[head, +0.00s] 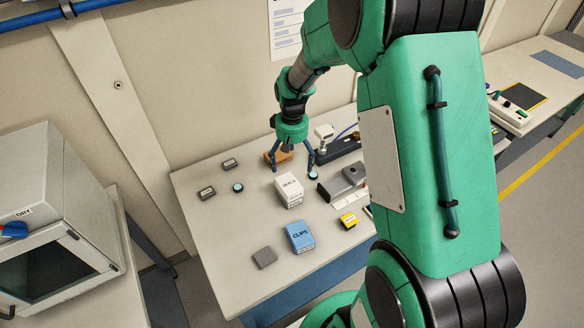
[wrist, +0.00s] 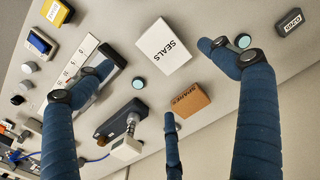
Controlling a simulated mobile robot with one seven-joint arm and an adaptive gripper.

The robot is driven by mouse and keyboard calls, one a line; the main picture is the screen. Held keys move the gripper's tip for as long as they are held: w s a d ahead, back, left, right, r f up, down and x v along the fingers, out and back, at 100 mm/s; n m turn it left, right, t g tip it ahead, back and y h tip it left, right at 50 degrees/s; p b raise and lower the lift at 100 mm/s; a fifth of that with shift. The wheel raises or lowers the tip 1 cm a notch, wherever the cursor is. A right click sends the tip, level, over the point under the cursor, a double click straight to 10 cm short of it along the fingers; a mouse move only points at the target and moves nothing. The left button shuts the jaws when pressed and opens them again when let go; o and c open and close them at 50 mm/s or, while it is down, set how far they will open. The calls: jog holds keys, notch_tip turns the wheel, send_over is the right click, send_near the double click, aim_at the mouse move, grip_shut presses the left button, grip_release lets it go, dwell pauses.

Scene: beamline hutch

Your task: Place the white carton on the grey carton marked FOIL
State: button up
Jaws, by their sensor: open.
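The white carton marked SEALS (head: 288,191) stands on the table near its middle; it also shows in the wrist view (wrist: 163,46). My gripper (head: 292,170) is open and empty, its fingers spread above the table behind the white carton, near an orange carton (head: 284,156). In the wrist view the fingers of my gripper (wrist: 155,58) are splayed on either side of the white carton, not closed on it. No FOIL marking is legible in either view. A plain grey block (head: 264,257) at the table's front left and a grey box (head: 337,187) right of the white carton show no readable label.
A blue CLIPS carton (head: 300,236) and a yellow box (head: 348,220) stand in front. Two dark labelled blocks (head: 206,193) and a small round disc (head: 238,187) lie at left. A white ruler (wrist: 78,59) lies beside the grey box. The table's left front is mostly clear.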

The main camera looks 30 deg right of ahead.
jog(key=s+a+r+t, duration=0.1)
jog(key=s+a+r, duration=0.3)
jog(key=r, duration=0.5)
jog(key=s+a+r+t, duration=0.2)
jog(key=s+a+r, duration=0.2)
jog(key=r, duration=0.6)
jog(key=s+a+r+t, duration=0.1)
jog(key=s+a+r, duration=0.3)
jog(key=s, duration=0.5)
jog(key=s+a+r+t, duration=0.1)
jog(key=s+a+r, duration=0.2)
jog(key=s, duration=0.6)
notch_tip(320, 180, up, 2)
jog(key=shift+s+a+r+t, duration=0.1)
jog(key=shift+s+a+t, duration=0.2)
jog(key=shift+a, duration=0.05)
notch_tip(320, 180, down, 11)
jog(key=b, duration=1)
jog(key=shift+r+b, duration=0.15)
jog(key=shift+b, duration=0.15)
dwell(2.0)
